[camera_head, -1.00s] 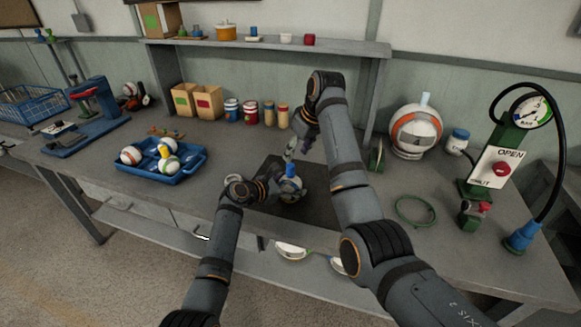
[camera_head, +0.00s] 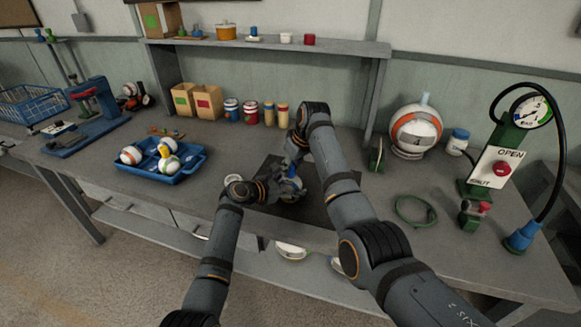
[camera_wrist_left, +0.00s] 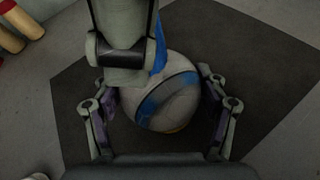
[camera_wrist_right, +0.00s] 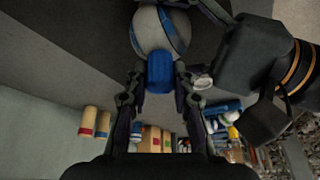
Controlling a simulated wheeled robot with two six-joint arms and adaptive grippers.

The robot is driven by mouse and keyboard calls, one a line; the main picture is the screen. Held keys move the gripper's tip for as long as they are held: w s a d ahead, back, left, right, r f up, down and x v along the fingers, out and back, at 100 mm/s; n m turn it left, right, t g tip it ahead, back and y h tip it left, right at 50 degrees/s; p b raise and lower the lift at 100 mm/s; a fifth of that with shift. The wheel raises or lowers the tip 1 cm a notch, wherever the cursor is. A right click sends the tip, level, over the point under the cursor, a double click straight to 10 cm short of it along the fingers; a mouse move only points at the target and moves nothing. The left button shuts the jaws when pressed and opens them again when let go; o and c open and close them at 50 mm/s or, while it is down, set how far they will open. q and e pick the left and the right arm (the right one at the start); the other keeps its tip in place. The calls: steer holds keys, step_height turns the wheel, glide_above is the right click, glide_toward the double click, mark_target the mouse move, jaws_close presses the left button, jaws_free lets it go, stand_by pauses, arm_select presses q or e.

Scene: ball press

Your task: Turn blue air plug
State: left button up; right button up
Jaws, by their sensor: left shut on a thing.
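The white and blue ball (camera_head: 293,192) is on the dark mat in the middle of the bench. My left gripper (camera_wrist_left: 158,97) is shut on the ball, one finger on each side in the left wrist view. The blue air plug (camera_wrist_right: 160,72) stands out from the ball (camera_wrist_right: 160,30) in the right wrist view. My right gripper (camera_wrist_right: 160,82) has its fingers on either side of the plug, and they look slightly apart from it. In the head view, the right arm reaches down over the ball and hides part of it.
A blue tray (camera_head: 190,167) with several balls stands left of the mat (camera_head: 318,205). A green ring (camera_head: 415,212) and a pump stand with a gauge (camera_head: 532,112) are at right. A helmet-like ball (camera_head: 415,132) stands behind. Cans and boxes line the back.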

jaws_close()
steer(key=shift+m+t+h, duration=0.2)
steer(key=shift+m+h, duration=0.3)
steer(key=shift+m, duration=0.95)
steer(key=shift+m+t+h, duration=0.2)
steer(key=shift+m+h, duration=0.3)
steer(key=shift+m, duration=0.95)
steer(key=o, duration=0.7)
jaws_free()
steer(key=shift+o, duration=0.2)
step_height(320, 180, up, 10)
